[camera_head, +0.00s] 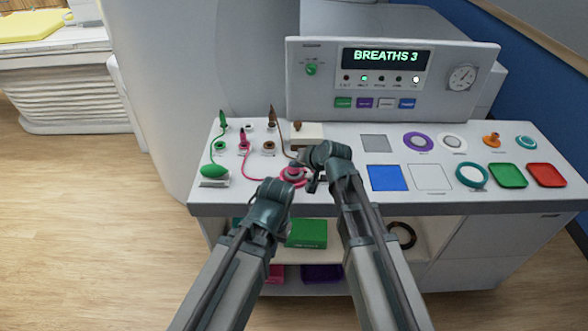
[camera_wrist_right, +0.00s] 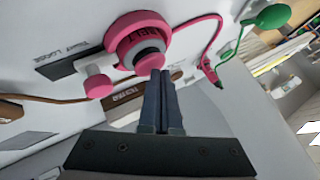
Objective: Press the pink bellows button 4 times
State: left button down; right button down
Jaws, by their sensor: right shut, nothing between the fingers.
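The pink bellows button (camera_head: 293,174) is on the white console top, left of its middle. The display (camera_head: 386,58) reads "BREATHS 3".
A green bulb (camera_head: 214,171) and a pink plug (camera_head: 243,140) with cords are left of the button. A small pink knob (camera_wrist_right: 98,84) sits beside the button. Coloured squares and trays, such as a green tray (camera_head: 508,175), lie to the right.

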aim_at(296, 171)
jog(key=shift+f+b, duration=0.35)
jog(key=shift+r, duration=0.1)
dwell(0.5)
jog(key=shift+r+p, duration=0.95)
jog(key=shift+p, duration=0.15)
notch_tip(296, 171, up, 5)
jog(key=p, duration=0.5)
